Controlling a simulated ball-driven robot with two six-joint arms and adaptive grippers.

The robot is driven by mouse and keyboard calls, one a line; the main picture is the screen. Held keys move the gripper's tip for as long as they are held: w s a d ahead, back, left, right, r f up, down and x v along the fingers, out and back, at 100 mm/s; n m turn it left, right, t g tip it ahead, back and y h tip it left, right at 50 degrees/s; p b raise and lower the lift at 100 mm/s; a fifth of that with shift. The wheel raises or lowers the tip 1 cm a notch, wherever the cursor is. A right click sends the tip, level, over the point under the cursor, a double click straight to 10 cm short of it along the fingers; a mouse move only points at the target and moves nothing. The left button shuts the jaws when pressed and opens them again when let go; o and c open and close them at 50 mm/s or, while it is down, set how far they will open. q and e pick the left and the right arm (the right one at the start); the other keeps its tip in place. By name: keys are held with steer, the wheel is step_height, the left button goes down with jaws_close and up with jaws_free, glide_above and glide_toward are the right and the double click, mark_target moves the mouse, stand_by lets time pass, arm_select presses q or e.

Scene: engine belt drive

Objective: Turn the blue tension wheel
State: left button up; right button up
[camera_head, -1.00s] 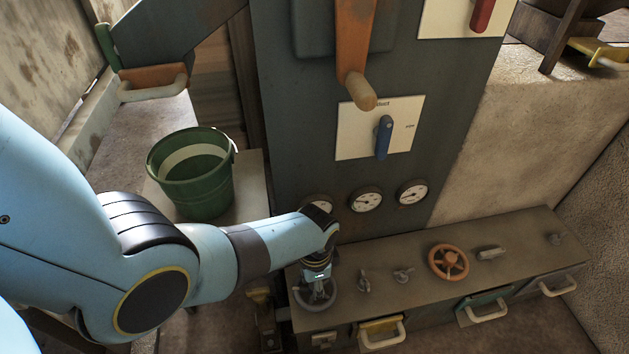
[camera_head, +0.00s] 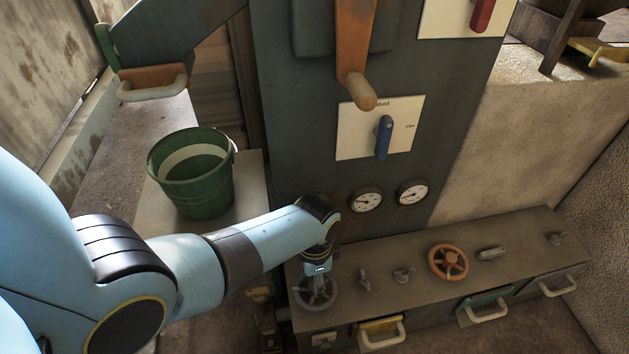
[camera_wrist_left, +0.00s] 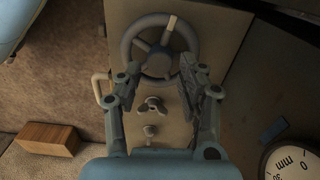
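The tension wheel (camera_head: 334,294) looks grey-blue and lies flat on the left end of the bench top. In the left wrist view the wheel (camera_wrist_left: 130,36) shows its rim, spokes, hub and a pale mark on the far rim. My left gripper (camera_head: 318,276) points down at the wheel from above. In the wrist view its two fingers (camera_wrist_left: 160,68) are apart, one on each side of the wheel's near part, with nothing gripped between them. I cannot tell whether the fingertips touch the rim. My right gripper is not in view.
An orange wheel (camera_head: 448,262) and small wing-shaped knobs (camera_head: 403,275) sit along the bench top (camera_head: 350,262). Gauges (camera_head: 366,200) and a blue lever (camera_head: 384,137) are on the dark panel behind. A green bucket (camera_head: 205,190) stands left of the panel. Drawer handles project at the front.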

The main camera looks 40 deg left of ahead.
arm_select(q)
step_height(320, 180, up, 9)
stand_by(0.3)
steer(key=shift+r, duration=0.1)
